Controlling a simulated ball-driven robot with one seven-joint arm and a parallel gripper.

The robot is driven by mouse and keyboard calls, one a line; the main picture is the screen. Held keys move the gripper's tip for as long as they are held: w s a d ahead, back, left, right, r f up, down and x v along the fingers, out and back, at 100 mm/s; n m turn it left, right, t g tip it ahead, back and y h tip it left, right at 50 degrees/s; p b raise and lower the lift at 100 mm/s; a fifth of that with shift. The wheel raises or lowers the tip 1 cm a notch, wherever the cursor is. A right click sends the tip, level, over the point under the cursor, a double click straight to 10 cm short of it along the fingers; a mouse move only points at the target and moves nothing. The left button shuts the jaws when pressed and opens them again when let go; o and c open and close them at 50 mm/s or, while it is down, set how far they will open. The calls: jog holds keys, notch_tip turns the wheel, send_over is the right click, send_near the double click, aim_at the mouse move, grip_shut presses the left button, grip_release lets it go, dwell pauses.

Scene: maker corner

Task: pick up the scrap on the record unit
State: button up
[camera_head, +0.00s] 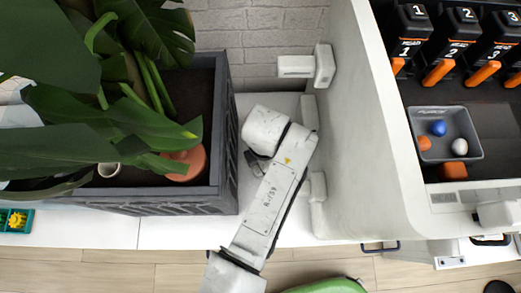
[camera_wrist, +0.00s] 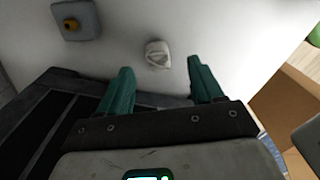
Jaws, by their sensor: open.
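A small white, crumpled-looking piece, which looks like the scrap (camera_wrist: 157,55), lies on a white surface (camera_wrist: 135,30) in the wrist view. My gripper (camera_wrist: 159,66) shows there with two teal fingers spread wide and nothing between them. The scrap appears just beyond the fingertips, roughly centred between them; the remaining distance is hard to tell. In the head view, the white record unit top (camera_head: 160,230) shows between the planter and a large white machine. My arm reaches over it and hides the scrap and most of my gripper.
A dark planter (camera_head: 228,150) with big leaves stands left of my arm. The white machine (camera_head: 355,150) rises close on the right. A small grey block or dish with a yellow-orange piece (camera_wrist: 72,24) sits past the scrap. A brick wall (camera_head: 265,40) is behind.

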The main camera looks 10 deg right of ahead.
jog(key=shift+w+a+f+p, duration=0.1)
jog(key=shift+f+p, duration=0.3)
jog(key=shift+f, duration=0.95)
jog(key=shift+w+a+f+p, duration=0.1)
jog(key=shift+f+p, duration=0.25)
jog(key=shift+f, duration=0.95)
jog(key=shift+d, duration=0.1)
jog(key=shift+c, duration=0.3)
jog(key=c, duration=1)
